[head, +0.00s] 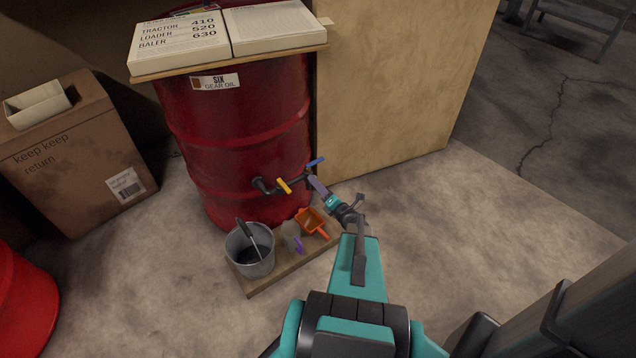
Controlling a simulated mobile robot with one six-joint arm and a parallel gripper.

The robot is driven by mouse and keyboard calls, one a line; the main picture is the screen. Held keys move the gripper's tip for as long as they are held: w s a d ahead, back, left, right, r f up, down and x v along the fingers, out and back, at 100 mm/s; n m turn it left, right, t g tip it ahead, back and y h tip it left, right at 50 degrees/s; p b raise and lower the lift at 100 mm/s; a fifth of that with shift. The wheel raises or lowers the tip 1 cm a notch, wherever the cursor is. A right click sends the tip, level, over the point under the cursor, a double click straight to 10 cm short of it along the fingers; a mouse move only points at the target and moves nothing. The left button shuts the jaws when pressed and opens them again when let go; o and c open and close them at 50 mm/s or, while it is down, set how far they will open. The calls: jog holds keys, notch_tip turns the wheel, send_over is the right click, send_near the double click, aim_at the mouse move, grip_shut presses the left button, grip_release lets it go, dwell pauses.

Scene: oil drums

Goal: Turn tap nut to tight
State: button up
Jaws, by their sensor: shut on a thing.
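A red drum (235,130) labelled gear oil stands upright in the head view. A black pipe (264,187) comes out of its lower front. It carries a tap with a yellow handle (284,185) and, to the right, one with a blue handle (316,162). My gripper (316,184) reaches in from the lower right, with its fingertips at the pipe just below the blue handle. It is shut on the tap nut there. The nut itself is hidden by the fingers, so its tightness cannot be seen.
Below the taps a wooden board (262,289) holds a metal bucket (250,252), an orange scoop (312,221) and a small purple-ended item. A tan panel (395,80) stands close on the right. A cardboard box (70,160) is at left.

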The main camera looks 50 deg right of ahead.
jog(key=shift+d+r, duration=0.1)
jog(key=shift+d, duration=0.1)
jog(key=o, duration=1)
jog(key=shift+o, duration=0.2)
jog(key=shift+a, duration=0.1)
jog(key=shift+s, duration=0.2)
jog(key=v, duration=1.3)
jog(key=shift+s, duration=0.2)
jog(key=shift+a, duration=0.1)
